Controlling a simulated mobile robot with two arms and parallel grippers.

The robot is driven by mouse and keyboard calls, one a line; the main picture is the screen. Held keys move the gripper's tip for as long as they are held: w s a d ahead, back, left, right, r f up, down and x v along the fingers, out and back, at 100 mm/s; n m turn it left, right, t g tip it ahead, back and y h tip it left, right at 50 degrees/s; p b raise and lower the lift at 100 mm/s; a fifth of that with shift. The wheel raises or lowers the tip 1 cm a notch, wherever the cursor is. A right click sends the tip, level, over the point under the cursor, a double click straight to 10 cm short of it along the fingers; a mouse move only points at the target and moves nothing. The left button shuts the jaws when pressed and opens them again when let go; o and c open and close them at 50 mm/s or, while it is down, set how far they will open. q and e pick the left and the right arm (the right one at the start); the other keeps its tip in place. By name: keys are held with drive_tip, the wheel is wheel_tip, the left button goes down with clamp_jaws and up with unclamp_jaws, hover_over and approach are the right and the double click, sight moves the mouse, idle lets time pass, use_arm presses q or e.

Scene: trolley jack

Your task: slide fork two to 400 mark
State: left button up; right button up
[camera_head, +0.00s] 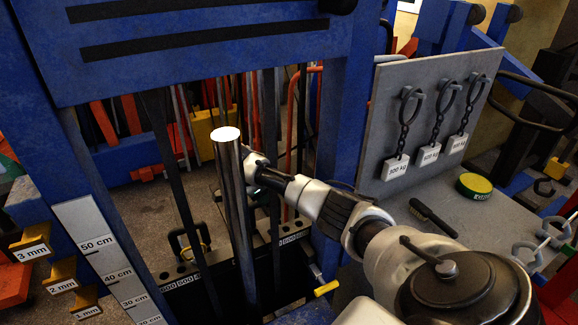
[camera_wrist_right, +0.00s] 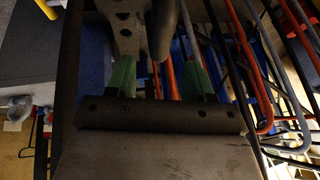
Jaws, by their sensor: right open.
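A dark rail low in the head view carries two white number strips, the left strip (camera_head: 184,282) reading 600, 500 and more, the right strip (camera_head: 292,236) similar but small. A black looped handle (camera_head: 188,243) stands behind the rail; I cannot tell whether it belongs to fork two. The forks are not clearly distinguishable, and the 400 mark is hard to read. My right gripper (camera_head: 257,172) is partly hidden behind the chrome cylinder (camera_head: 236,215). In the right wrist view my right gripper (camera_wrist_right: 160,80) is open, with green finger pads. My left gripper is not in view.
The blue mast frame (camera_head: 346,110) stands beside my right arm. A grey board (camera_head: 425,120) holds several chained weights at the right, above a table with a brush (camera_head: 432,216) and a green-yellow tape roll (camera_head: 474,186). A cm scale (camera_head: 98,245) is at the left.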

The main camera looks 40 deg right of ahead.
drive_tip(key=s+d+r+b, duration=0.2)
drive_tip(key=s+d+r, duration=0.2)
drive_tip(key=s, duration=0.5)
wheel_tip(320, 180, up, 2)
drive_tip(key=shift+s+d+r, duration=0.15)
drive_tip(key=shift+s, duration=0.05)
